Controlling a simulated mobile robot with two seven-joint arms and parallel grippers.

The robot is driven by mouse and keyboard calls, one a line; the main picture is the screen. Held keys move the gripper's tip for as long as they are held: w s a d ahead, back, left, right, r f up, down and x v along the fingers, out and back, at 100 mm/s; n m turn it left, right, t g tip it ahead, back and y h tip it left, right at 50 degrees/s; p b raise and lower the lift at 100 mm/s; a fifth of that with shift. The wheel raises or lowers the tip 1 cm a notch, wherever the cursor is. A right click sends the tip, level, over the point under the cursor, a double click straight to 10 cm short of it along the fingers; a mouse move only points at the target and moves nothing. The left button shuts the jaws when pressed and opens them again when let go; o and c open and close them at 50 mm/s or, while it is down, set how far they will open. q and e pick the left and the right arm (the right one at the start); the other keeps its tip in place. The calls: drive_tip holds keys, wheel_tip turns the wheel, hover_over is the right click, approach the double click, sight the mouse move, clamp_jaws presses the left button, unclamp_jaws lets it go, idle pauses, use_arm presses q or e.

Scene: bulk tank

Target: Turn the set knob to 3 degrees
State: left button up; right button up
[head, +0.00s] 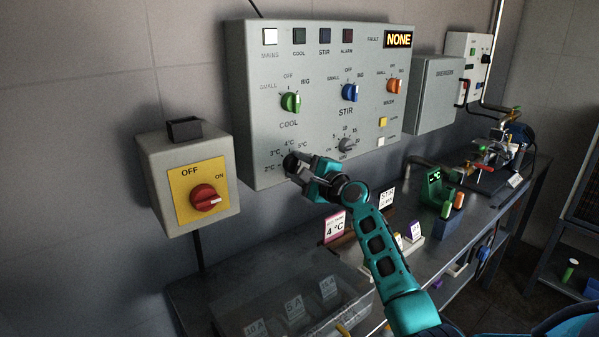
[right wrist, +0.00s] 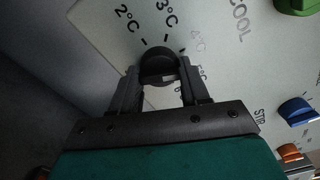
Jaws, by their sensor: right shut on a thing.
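The set knob (head: 290,160) is a dark round knob at the lower left of the grey control panel, with a scale marked 2°C, 3°C, 4°C and 5°C around it. My right gripper (head: 298,168) is at the knob, its arm reaching up from the lower right. In the right wrist view the black knob (right wrist: 158,62) sits between the two fingers of my right gripper (right wrist: 161,78), which are shut on it. The 2°C and 3°C marks show clearly beyond it; the 4°C mark is faint. Which mark the knob points to I cannot tell. My left gripper is out of view.
Green (head: 290,102), blue (head: 350,92) and orange (head: 394,86) switches sit above on the panel, and a grey stir dial (head: 346,145) to the right. A red OFF/ON switch (head: 205,198) is at left. Below, a clear bin (head: 235,318) and a small 4°C sign (head: 335,227) stand near my arm.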

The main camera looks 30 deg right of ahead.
drive_tip(key=n+b, duration=0.1)
drive_tip(key=n, duration=0.1)
drive_tip(key=shift+n, duration=0.4)
drive_tip(key=n+b, duration=0.1)
drive_tip(key=n, duration=0.2)
drive_tip(key=shift+n, duration=0.3)
drive_tip(key=n+b, duration=0.1)
drive_tip(key=n, duration=0.1)
drive_tip(key=shift+n, duration=0.4)
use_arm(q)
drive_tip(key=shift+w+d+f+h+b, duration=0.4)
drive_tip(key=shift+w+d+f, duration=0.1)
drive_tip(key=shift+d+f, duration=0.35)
use_arm(e)
drive_tip(key=shift+r+n, duration=0.1)
drive_tip(key=shift+n, duration=1.8)
drive_tip(key=o, duration=1)
drive_tip(key=shift+o, duration=0.2)
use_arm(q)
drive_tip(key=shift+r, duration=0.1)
use_arm(e)
drive_tip(key=shift+s, duration=0.1)
